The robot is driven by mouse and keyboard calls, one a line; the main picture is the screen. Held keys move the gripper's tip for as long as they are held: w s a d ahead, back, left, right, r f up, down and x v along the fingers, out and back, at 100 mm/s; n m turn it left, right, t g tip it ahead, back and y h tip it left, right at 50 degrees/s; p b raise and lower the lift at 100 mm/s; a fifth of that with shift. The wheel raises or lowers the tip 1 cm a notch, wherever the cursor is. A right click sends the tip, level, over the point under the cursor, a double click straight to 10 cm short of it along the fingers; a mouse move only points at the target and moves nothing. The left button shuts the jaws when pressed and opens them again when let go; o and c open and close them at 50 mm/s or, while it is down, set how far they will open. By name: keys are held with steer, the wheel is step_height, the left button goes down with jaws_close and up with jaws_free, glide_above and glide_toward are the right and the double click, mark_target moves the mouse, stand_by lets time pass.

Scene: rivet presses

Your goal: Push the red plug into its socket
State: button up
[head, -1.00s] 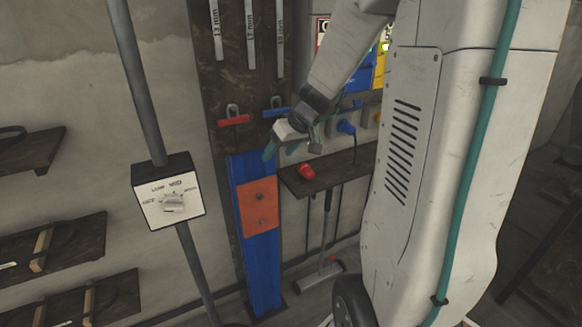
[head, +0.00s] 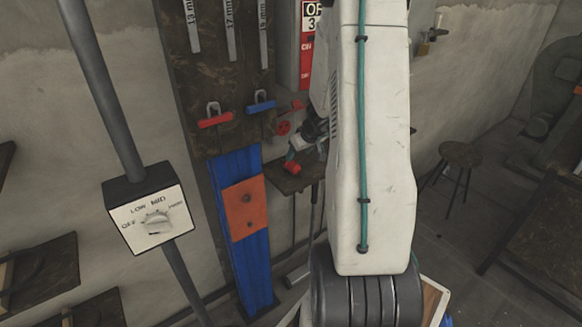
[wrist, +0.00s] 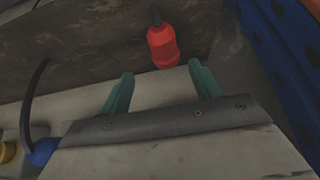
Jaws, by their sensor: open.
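The red plug (head: 291,168) lies on a small brown shelf (head: 283,184) in the head view. In the wrist view the red plug (wrist: 163,48) lies just beyond my fingertips, with a dark cable at its far end. My gripper (wrist: 160,70) is open, its two green fingers apart and nothing between them. In the head view my wrist is beside and above the plug, and my arm hides part of the wall. A red round fitting (head: 284,128) shows on the wall above the shelf; I cannot tell if it is the socket.
A blue plug (wrist: 42,150) with a cable and a yellow fitting (wrist: 7,152) are at the wrist view's lower left. A blue post (head: 236,235) with an orange plate stands left of the shelf. A switch box (head: 150,212) on a pole is further left. A stool (head: 459,160) stands at the right.

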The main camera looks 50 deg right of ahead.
mark_target(292, 162)
steer(key=shift+w+f, duration=0.35)
steer(key=shift+f, duration=0.3)
steer(key=x, duration=0.5)
steer(key=shift+w+a+f, duration=0.1)
steer(key=shift+a, duration=0.2)
steer(key=c, duration=1)
